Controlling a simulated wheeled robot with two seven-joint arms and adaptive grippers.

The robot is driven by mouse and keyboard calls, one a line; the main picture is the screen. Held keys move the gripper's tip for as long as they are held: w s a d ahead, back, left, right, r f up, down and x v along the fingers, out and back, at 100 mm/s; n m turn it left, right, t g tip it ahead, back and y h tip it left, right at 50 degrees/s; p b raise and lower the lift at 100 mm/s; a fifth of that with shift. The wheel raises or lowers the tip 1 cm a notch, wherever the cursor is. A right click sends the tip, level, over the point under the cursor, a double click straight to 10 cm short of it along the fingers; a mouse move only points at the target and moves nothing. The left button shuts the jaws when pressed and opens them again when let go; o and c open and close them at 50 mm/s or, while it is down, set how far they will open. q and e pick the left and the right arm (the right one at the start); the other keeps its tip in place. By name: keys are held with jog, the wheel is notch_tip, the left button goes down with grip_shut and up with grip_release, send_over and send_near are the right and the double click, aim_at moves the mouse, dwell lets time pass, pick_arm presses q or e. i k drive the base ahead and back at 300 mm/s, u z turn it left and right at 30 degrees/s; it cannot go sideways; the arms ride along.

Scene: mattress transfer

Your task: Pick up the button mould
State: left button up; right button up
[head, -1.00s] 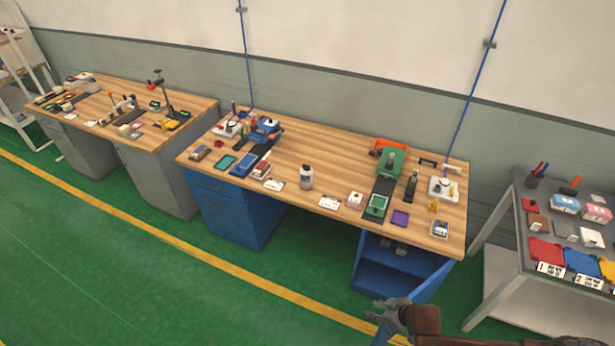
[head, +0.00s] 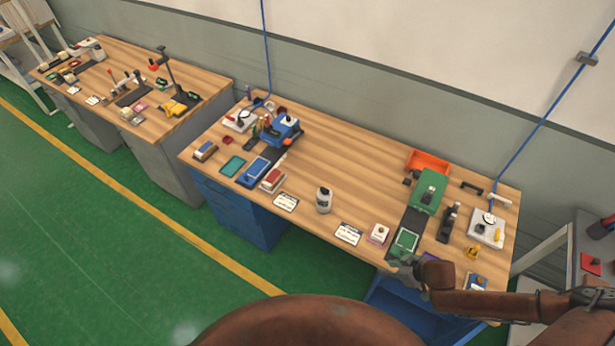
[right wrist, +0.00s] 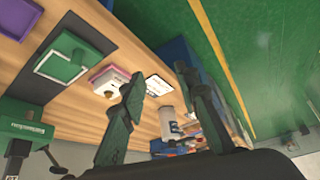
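A small pink block with a white top (head: 378,233) lies near the front edge of the bench, left of a green square frame (head: 405,241). It also shows in the right wrist view (right wrist: 108,79). No label tells me for certain that it is the button mould. A purple square piece (head: 430,257) is partly hidden by my right arm. My right gripper (head: 408,268) is at the bench's front edge, close to the green frame. In the right wrist view its fingers (right wrist: 157,80) are apart with nothing held between them. My left gripper is out of view.
A green press (head: 430,190) and an orange bin (head: 428,160) stand behind the frame. A white bottle (head: 324,200) and a white card (head: 348,234) are to the left. A blue press (head: 281,130) stands farther left. Bare wood lies in the bench's middle (head: 340,150).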

aim_at(324, 202)
jog(key=u, duration=0.35)
jog(key=i, duration=0.9)
jog(key=u, duration=0.35)
